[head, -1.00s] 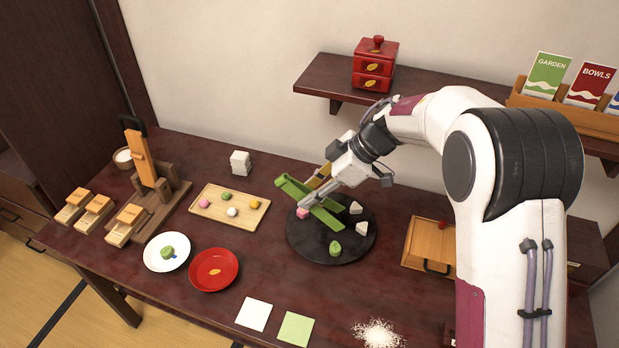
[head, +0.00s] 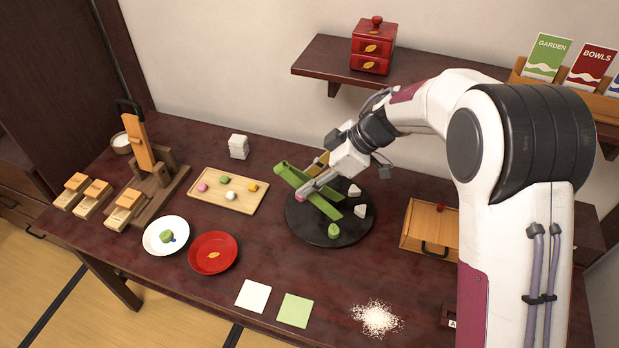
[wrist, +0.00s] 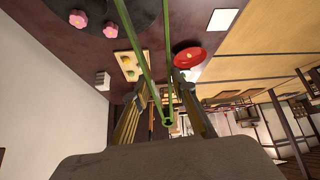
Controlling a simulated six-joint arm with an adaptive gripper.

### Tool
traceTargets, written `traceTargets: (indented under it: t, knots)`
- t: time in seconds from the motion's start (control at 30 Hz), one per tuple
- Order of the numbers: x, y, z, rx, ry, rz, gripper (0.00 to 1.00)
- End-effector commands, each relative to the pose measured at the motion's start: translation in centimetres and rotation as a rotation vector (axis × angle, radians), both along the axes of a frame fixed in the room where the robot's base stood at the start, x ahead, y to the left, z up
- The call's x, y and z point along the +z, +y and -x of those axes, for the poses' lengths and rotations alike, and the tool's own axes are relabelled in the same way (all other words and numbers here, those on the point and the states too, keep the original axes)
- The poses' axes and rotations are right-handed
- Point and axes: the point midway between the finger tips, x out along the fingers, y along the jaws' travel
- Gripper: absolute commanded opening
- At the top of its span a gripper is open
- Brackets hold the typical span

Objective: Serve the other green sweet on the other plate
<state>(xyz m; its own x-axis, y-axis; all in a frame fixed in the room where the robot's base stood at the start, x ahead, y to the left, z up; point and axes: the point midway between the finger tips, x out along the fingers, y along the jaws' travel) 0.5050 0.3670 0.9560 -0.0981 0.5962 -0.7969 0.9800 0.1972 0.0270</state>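My gripper (head: 322,178) is shut on green tongs (head: 322,205) and holds them over a round black slate (head: 300,226). In the wrist view the tongs' joined end (wrist: 168,121) lies between my fingers, and the two arms spread apart; their tips are out of that view. No sweet is visible between the arms. A green sweet (head: 333,231) sits on the slate's front part. Another green sweet (head: 224,180) is on the wooden tray (head: 247,206). A green sweet (head: 166,236) lies on the white plate (head: 153,246). The red plate (head: 213,238) holds no sweet.
Pink, white and yellow sweets share the tray. The slate also bears white pieces (head: 359,211) and pink flower sweets (wrist: 110,30). A wooden box (head: 428,228) stands right of the slate, a wooden press (head: 145,165) at left. Paper squares (head: 252,295) and white powder (head: 377,319) lie in front.

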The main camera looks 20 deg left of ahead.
Motion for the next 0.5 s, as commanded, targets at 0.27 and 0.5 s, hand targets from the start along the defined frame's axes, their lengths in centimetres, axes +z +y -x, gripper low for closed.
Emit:
traceTargets:
  t: [0.27,0.5]
  knots:
    - [-1.5,0.0,0.0,-0.001,0.002,0.001,0.23]
    - [-3.0,0.0,0.0,-0.001,0.002,0.000,0.23]
